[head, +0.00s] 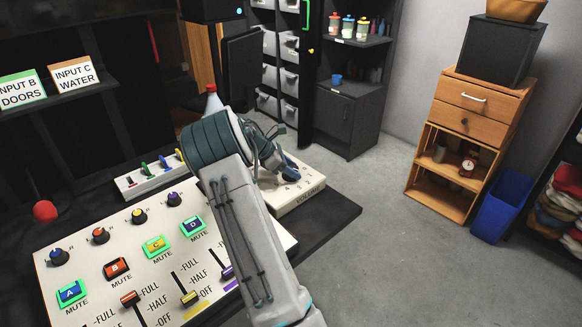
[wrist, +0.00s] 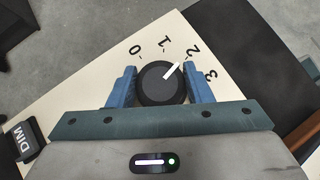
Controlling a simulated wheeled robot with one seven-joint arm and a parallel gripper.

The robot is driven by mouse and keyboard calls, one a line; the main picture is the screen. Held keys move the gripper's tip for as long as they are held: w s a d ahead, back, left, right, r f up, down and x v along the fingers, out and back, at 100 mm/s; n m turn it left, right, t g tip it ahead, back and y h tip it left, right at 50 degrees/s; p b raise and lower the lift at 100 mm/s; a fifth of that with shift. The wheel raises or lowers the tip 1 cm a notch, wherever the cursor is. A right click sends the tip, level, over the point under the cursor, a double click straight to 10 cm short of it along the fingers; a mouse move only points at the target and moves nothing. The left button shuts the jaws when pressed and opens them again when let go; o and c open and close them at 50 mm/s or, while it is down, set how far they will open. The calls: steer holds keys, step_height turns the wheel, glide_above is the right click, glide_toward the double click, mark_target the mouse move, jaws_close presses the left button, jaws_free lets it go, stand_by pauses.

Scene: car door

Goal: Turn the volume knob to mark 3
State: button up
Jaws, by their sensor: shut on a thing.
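The volume knob (wrist: 158,90) is round and black with a white pointer line. In the wrist view it stands on a cream panel (wrist: 85,118) with marks 0, 1, 2 and 3 around it. The pointer line aims up and right, at the mark 2 (wrist: 191,54). The mark 3 (wrist: 210,75) is further clockwise. My gripper (wrist: 160,72) has its two blue fingers on either side of the knob and is shut on it. In the head view my gripper (head: 287,168) is over the panel labelled VOLUME (head: 310,196), mostly hiding the knob.
A DIM button (wrist: 20,140) is at the left in the wrist view. In the head view, a mixer panel (head: 130,235) with knobs, mute buttons and sliders lies beside my arm. A bottle with a red cap (head: 213,102) stands behind my arm.

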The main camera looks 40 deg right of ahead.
steer(key=m+g+p, duration=0.1)
steer(key=p, duration=0.1)
steer(key=m+y+p, duration=0.1)
steer(key=shift+r+m+g+p, duration=0.25)
steer(key=shift+m+g+p, duration=0.05)
steer(key=shift+g+p, duration=0.1)
steer(key=shift+f+m+g+y+p, duration=0.2)
steer(key=shift+m+g+y+p, duration=0.95)
steer(key=shift+m, duration=0.75)
steer(key=o, duration=1)
